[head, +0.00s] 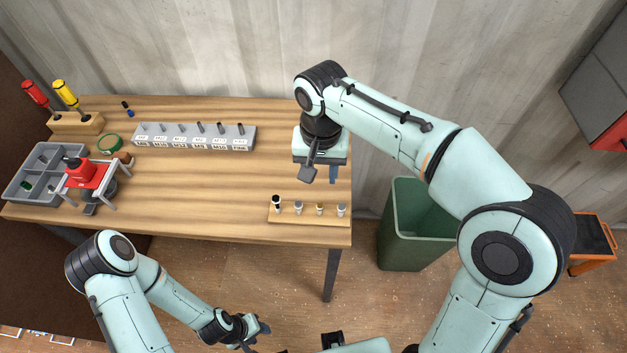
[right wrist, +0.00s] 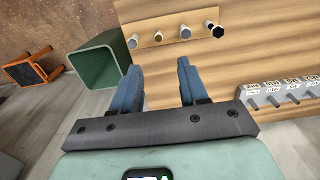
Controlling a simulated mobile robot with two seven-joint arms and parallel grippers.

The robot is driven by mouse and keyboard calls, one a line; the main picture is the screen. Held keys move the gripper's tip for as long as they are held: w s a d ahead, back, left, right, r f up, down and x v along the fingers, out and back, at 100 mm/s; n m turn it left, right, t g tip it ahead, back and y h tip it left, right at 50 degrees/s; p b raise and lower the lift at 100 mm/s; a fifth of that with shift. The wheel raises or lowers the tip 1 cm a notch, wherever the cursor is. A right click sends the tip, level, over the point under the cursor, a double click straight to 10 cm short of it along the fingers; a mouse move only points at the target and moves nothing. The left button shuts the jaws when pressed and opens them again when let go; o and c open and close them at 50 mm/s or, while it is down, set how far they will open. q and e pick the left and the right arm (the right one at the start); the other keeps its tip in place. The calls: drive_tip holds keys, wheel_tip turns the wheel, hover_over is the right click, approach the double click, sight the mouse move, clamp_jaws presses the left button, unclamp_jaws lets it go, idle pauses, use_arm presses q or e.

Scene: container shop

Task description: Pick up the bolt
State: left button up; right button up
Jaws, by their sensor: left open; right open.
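Several bolts stand in a row on a small wooden board (head: 310,217) at the table's front right corner. The leftmost bolt (head: 277,204) has a black head; it also shows in the right wrist view (right wrist: 215,29), at the right end of the row. The others have grey, brass-coloured and pale heads. Which one the task means I cannot tell. My right gripper (head: 321,176) is open and empty, above the table behind the board. In the right wrist view its fingers (right wrist: 159,66) point toward the row, apart from it. My left gripper (head: 256,331) is open, low in front of the table.
A grey labelled rack (head: 195,130) holds several dark pegs at the back. A red device (head: 88,172), a grey divided tray (head: 38,165) and screwdrivers in a wooden block (head: 76,124) are at the left. A green bin (head: 408,235) stands right of the table. The table's middle is clear.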

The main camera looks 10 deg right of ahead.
drive_tip(key=b, duration=0.1)
hover_over(320, 205)
wheel_tip(320, 205, down, 7)
drive_tip(key=shift+f, duration=3.1)
use_arm(q)
drive_tip(key=shift+s+f, duration=0.9)
drive_tip(key=shift+s, duration=0.05)
use_arm(e)
drive_tip(key=shift+c, duration=0.3)
clamp_jaws()
